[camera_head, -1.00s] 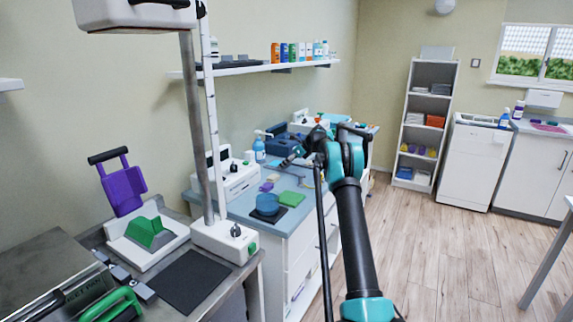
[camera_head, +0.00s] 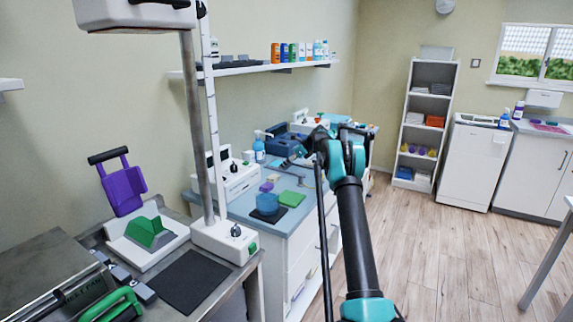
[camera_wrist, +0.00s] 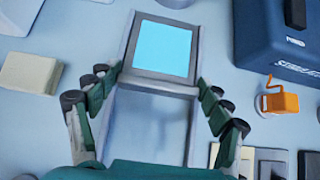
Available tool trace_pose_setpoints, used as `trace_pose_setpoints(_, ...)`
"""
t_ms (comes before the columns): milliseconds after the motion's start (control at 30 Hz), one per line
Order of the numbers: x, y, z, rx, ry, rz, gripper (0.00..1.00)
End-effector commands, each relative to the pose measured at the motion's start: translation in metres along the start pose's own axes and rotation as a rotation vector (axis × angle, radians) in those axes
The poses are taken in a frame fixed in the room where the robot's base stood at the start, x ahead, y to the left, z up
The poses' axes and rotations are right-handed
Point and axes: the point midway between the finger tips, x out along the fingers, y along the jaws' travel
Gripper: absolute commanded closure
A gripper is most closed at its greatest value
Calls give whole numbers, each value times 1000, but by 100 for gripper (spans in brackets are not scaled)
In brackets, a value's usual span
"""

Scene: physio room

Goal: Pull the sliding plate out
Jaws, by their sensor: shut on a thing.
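The sliding plate (camera_wrist: 160,48) shows in the wrist view as a light blue pane in a grey frame. It lies on a long pale grey track (camera_wrist: 145,125) whose open part shows below it in the picture. My gripper (camera_wrist: 158,79) has its dark green fingers at either side of the lower end of the plate's frame and is shut on it. In the head view my gripper (camera_head: 298,153) is above the blue-grey counter, and the plate is too small and covered to make out there.
A dark blue box (camera_wrist: 290,45) and an orange part (camera_wrist: 283,99) stand to the right in the wrist view. A cream block (camera_wrist: 30,72) lies at left. Floor at right is clear.

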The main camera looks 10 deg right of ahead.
Motion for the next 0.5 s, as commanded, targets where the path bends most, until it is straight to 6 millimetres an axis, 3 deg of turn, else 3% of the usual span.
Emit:
trace_pose_setpoints(300,-62,-2,-66,0,11,1,73)
trace_pose_setpoints(500,-82,0,-87,-2,13,4,73)
